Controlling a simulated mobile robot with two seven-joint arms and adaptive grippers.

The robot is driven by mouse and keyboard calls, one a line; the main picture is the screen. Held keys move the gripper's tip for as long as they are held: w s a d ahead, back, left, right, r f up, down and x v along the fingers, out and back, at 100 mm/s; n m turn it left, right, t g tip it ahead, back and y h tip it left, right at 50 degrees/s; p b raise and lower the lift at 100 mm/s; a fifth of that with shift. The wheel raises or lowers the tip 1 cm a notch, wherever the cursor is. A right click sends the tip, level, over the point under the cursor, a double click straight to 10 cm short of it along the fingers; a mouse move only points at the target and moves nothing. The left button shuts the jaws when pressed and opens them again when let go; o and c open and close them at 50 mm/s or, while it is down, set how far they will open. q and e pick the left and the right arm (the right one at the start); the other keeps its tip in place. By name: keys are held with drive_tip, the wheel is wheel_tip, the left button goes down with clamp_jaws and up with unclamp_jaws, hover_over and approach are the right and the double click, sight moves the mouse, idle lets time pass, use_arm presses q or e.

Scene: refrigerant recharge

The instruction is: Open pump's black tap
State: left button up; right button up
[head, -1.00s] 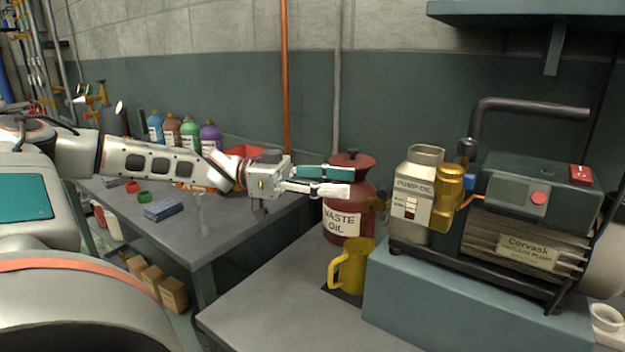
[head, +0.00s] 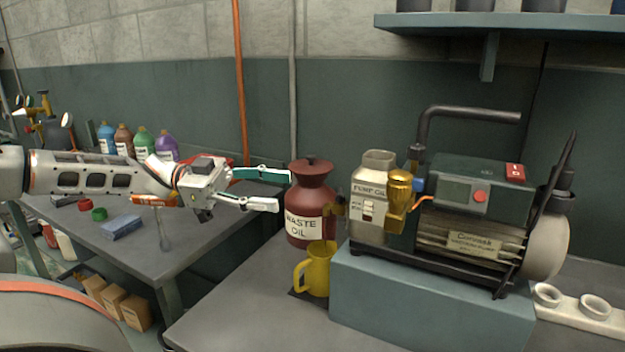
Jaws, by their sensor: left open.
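The vacuum pump (head: 455,215) stands on a blue-grey block on the right. A brass fitting (head: 398,190) and a light pump oil container (head: 370,205) are at its left end. Several dark parts show on the pump, and I cannot tell for sure which one is the black tap. My left gripper (head: 283,191) is open and empty, pointing right. Its fingertips are at the left edge of the red waste oil can (head: 312,185) in the picture, well left of the pump. My right gripper is not in view.
A yellow jug (head: 317,270) stands in front of the waste oil can. The block (head: 430,315) raises the pump above the grey bench (head: 240,310). A white holder (head: 580,322) with round cups is at the lower right. Several coloured bottles stand on the left table.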

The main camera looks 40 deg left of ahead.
use_arm(q)
drive_tip(key=s+d+r+m+g+p, duration=0.4)
drive_tip(key=d+m+g+p, duration=0.1)
drive_tip(key=m, duration=0.6)
drive_tip(key=m+g+y+p, duration=0.1)
drive_tip(key=m+y+p, duration=1.1)
drive_tip(key=m, duration=0.9)
approach(340, 190)
drive_tip(key=f, duration=0.1)
drive_tip(key=shift+n, duration=0.3)
drive_tip(key=shift+x, duration=3.8)
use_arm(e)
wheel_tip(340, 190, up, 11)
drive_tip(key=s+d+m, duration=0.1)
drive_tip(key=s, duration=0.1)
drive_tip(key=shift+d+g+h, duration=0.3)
use_arm(q)
drive_tip(key=shift+w+d+r, duration=0.1)
drive_tip(key=shift+d, duration=0.05)
drive_tip(key=c, duration=1.1)
